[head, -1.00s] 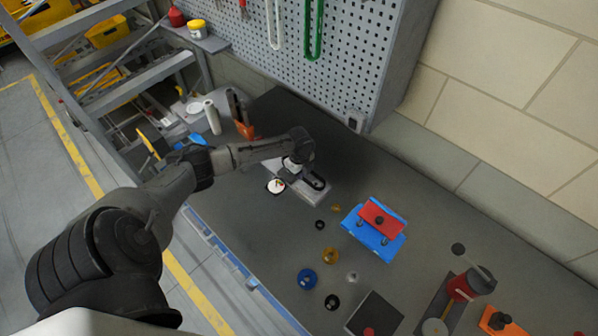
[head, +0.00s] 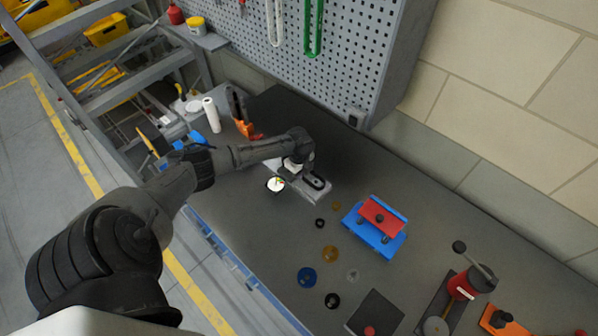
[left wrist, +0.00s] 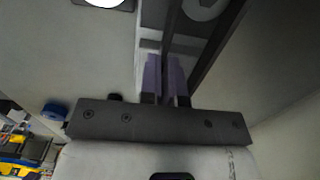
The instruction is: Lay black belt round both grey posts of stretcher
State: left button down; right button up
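The stretcher (head: 324,194) is a light grey plate on the dark bench, near the middle of the head view. The black belt (head: 319,183) shows as a loop at its right end, seemingly around a post there. In the left wrist view two dark belt strands (left wrist: 212,48) run away from the fingers, and a pale round post top (left wrist: 204,8) lies between them. My left gripper (left wrist: 166,75) is over the stretcher's left part, its purple-grey fingers close together with a dark belt strand between them. The other post is hidden by my gripper. My right gripper is not in view.
A white round dial (head: 275,184) lies beside the stretcher. A blue fixture with a red top (head: 380,216) stands to the right. Several small rings, including a blue one (head: 307,278), lie in front. A pegboard (head: 340,50) rises behind.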

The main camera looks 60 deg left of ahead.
pick_arm(q)
jog(key=shift+f+b, duration=0.5)
jog(key=shift+f, duration=0.35)
jog(key=c, duration=1.2)
grip_release()
jog(key=shift+c, duration=0.2)
notch_tip(320, 180, up, 14)
jog(key=shift+d, duration=0.15)
jog(key=shift+f, duration=0.1)
